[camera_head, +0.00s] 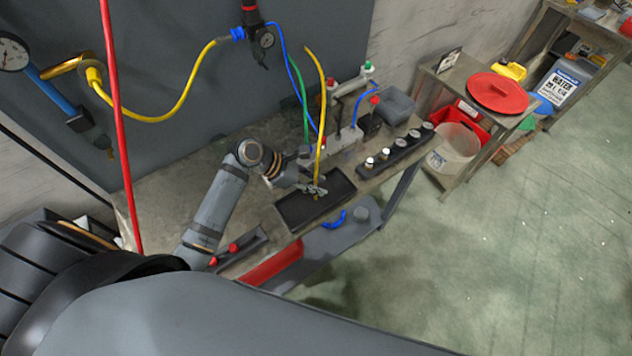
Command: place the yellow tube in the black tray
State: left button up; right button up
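The yellow tube (321,120) stands nearly upright above the workbench, its top end bent over to the left. Its lower end passes between the fingers of my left gripper (317,188). The gripper looks shut on the tube near that end; the fingers are small in this view. The gripper and the tube's lower end are over the black tray (341,205), a shallow rectangular tray at the bench's front edge. The tray looks otherwise empty, though the gripper hides part of it. I cannot tell whether the tube touches its floor. My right gripper is not in view.
Behind the tray stands a fitting block (343,143) with blue and green tubes. A black rack (400,150) of several fittings is to the right. Another yellow hose (178,108) hangs on the wall panel. A red hose (121,130) crosses the left. A blue piece (334,220) lies on the lower shelf.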

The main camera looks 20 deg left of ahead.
pick_arm(q)
jog(key=v, duration=1.2)
dwell(0.5)
